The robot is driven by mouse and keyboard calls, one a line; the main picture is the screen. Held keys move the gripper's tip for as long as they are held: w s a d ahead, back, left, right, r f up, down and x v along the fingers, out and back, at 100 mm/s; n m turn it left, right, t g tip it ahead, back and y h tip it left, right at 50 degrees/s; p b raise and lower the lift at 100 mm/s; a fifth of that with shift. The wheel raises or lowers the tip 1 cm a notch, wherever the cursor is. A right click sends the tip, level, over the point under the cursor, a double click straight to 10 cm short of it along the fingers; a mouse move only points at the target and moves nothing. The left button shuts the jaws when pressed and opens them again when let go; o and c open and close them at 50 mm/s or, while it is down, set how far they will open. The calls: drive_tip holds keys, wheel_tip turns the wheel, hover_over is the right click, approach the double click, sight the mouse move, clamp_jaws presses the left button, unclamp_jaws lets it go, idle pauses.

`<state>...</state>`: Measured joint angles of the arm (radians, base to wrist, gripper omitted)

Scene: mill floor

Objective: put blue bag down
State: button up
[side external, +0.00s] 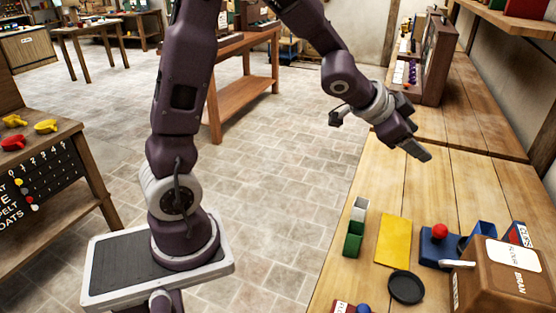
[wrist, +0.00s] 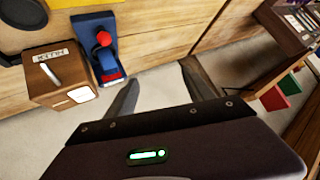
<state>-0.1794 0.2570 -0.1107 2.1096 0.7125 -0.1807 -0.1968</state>
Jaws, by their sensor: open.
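My gripper (side external: 422,152) is raised over the wooden table, clear of its top, in the side external view. In the wrist view its two fingers (wrist: 160,90) are spread apart with nothing between them. I cannot make out a blue bag in either view. The blue things I see are a blue device with a red knob (side external: 439,246), also in the wrist view (wrist: 104,50), and a blue piece (side external: 483,233) partly hidden behind the brown box (side external: 502,277). The device is at the front right of the table, away from my gripper.
The wooden table (side external: 462,185) has bare room below my gripper. A yellow sheet (side external: 393,240), a black round dish (side external: 406,287) and green and white blocks (side external: 354,236) lie nearer the front. A brown cabinet (side external: 437,62) stands at the back.

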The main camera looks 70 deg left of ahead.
drive_tip(key=s+a+r+n+y, duration=0.2)
drive_tip(key=s+r, duration=0.3)
drive_tip(key=s, duration=0.2)
drive_tip(key=s+d+n+g, duration=0.1)
drive_tip(key=s+d+g, duration=0.1)
drive_tip(key=s, duration=1)
drive_tip(key=s+d+f+n+g, duration=0.1)
drive_tip(key=s+n+g, duration=0.1)
drive_tip(key=s, duration=1.1)
drive_tip(key=shift+s+d+n+g+h, duration=0.15)
drive_tip(key=shift+d+n+g+h, duration=0.15)
drive_tip(key=shift+d+g+h, duration=0.15)
drive_tip(key=shift+a, duration=0.1)
